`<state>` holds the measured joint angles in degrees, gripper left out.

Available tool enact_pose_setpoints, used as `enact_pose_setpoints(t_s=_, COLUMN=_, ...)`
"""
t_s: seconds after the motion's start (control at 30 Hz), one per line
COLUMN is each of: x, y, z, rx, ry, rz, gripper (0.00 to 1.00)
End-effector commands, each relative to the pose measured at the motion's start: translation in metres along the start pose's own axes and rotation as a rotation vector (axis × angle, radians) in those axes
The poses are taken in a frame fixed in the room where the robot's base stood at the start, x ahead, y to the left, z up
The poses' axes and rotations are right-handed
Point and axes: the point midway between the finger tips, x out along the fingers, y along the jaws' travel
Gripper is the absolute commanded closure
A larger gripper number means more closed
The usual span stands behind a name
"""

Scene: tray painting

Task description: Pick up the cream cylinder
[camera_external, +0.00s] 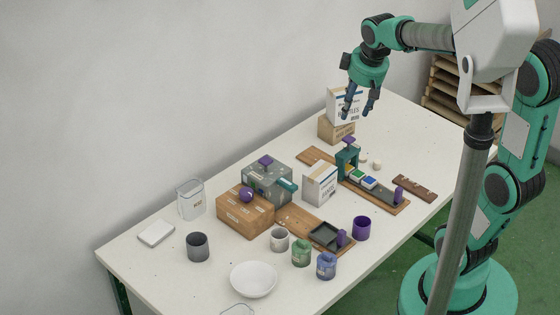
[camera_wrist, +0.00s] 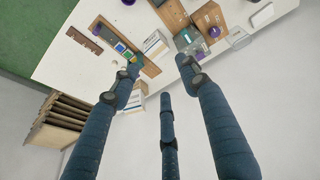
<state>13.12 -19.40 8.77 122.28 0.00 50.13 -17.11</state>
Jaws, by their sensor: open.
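A small cream cylinder (camera_external: 377,164) stands on the white table, just right of the dark green press frame (camera_external: 346,162) on the far wooden board. Another small pale piece lies close to its left, partly beside the frame. My gripper (camera_external: 358,112) hangs above the far end of the table, fingers pointing down, spread and empty. It is well above the cylinder and slightly to its left in the external view. In the wrist view my gripper (camera_wrist: 162,72) shows its fingers apart with nothing between them. The cylinder is too small to make out surely there.
White cartons (camera_external: 320,184) and a brown box (camera_external: 336,129) stand near the press. A dark brown bar (camera_external: 413,188) lies right of it. A purple cup (camera_external: 361,228), jars and a white bowl (camera_external: 253,279) fill the near part. The far right table surface is clear.

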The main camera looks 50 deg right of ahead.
Motion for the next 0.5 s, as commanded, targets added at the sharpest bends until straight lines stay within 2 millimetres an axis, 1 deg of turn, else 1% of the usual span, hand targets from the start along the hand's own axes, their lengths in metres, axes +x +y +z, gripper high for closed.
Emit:
enact_pose_setpoints(t_s=0.03, x=0.012, y=0.012, z=-0.008, rx=-0.001, ry=-0.017, rz=0.0, gripper=0.55)
enact_pose_setpoints(t_s=0.2, x=0.046, y=0.049, z=-0.03, rx=-0.019, ry=-0.06, rz=0.0, gripper=0.55)
enact_pose_setpoints(t_s=0.37, x=0.082, y=0.086, z=-0.047, rx=-0.035, ry=-0.099, rz=-0.004, gripper=0.55)
enact_pose_setpoints(t_s=0.5, x=0.117, y=0.121, z=-0.056, rx=-0.048, ry=-0.133, rz=-0.012, gripper=0.55)
